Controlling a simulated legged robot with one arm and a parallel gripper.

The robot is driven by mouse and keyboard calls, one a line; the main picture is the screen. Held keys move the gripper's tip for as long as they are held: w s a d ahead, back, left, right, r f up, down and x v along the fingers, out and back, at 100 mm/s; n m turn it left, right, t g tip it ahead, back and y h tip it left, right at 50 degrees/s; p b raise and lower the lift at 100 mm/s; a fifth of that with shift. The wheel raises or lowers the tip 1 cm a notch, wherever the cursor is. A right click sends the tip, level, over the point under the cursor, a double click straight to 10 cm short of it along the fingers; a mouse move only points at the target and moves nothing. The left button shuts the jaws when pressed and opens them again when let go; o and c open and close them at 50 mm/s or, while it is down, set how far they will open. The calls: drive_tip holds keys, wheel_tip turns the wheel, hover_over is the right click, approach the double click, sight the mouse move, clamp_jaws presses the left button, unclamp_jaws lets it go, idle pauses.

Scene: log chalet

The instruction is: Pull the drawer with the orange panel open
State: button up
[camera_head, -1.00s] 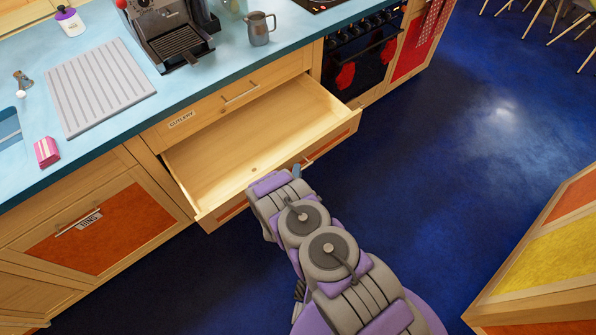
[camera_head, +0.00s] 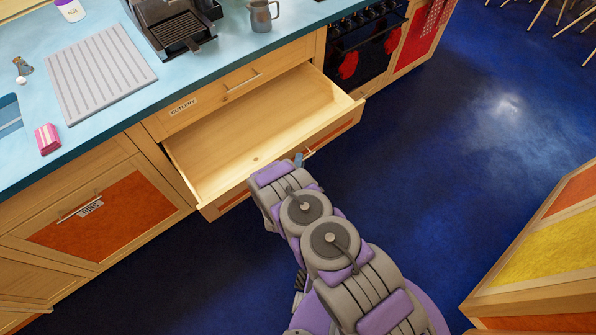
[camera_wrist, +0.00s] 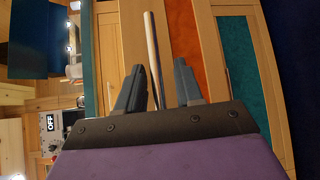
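The drawer with the orange panel (camera_head: 332,136) stands pulled well out below the cutlery drawer, and its wooden inside (camera_head: 255,135) looks empty. In the head view my gripper (camera_head: 298,160) is at the drawer's front, beside its handle (camera_head: 311,152), and my wrist hides part of the panel. In the wrist view the handle bar (camera_wrist: 152,45) runs between the two fingers of my gripper (camera_wrist: 159,75), nearer the left finger. The fingers are apart, with a gap on the right of the bar. The orange panel (camera_wrist: 183,45) shows behind them.
The shut cutlery drawer (camera_head: 215,101) is above. An orange bin cupboard (camera_head: 95,222) is at left, an oven (camera_head: 365,50) at right. A cabinet with a yellow panel (camera_head: 550,245) stands at lower right. The blue floor (camera_head: 430,180) between is clear.

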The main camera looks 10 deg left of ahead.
drive_tip(key=s+d+r+p, duration=0.2)
drive_tip(key=s+p, duration=0.1)
drive_tip(key=s, duration=1.4)
drive_tip(key=shift+r+p, duration=0.15)
drive_tip(key=shift+p, duration=0.25)
